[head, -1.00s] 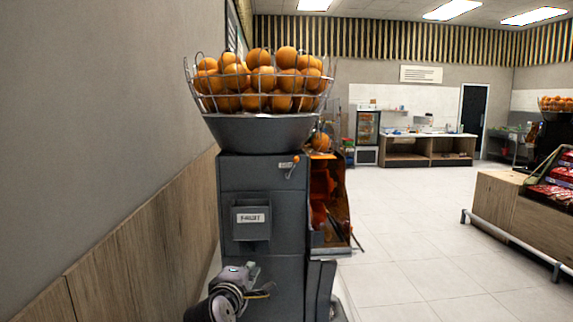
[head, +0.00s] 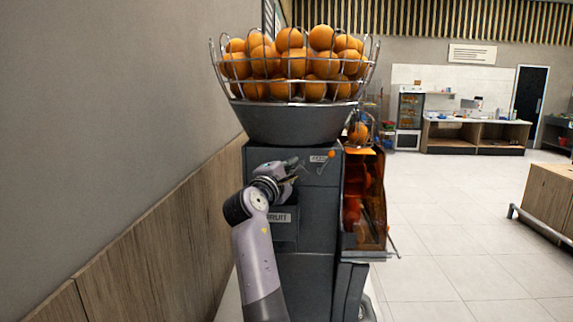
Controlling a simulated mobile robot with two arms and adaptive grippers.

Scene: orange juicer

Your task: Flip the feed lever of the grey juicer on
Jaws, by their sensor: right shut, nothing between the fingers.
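The grey juicer (head: 306,270) stands in the middle of the head view, its side panel facing me. My right gripper (head: 296,168) is shut and empty, in front of the upper panel. It is a little left of the label and lever and appears apart from them. My right wrist and forearm partly cover the "FRUIT" plate (head: 281,218). My left gripper is not in view.
A wire basket of oranges (head: 295,65) tops the juicer. An orange-tinted juicing compartment (head: 362,200) is on its right side. A wall with wood panelling (head: 150,240) runs close on the left. Open tiled floor (head: 450,220) lies to the right, with a wooden display stand (head: 550,198) beyond.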

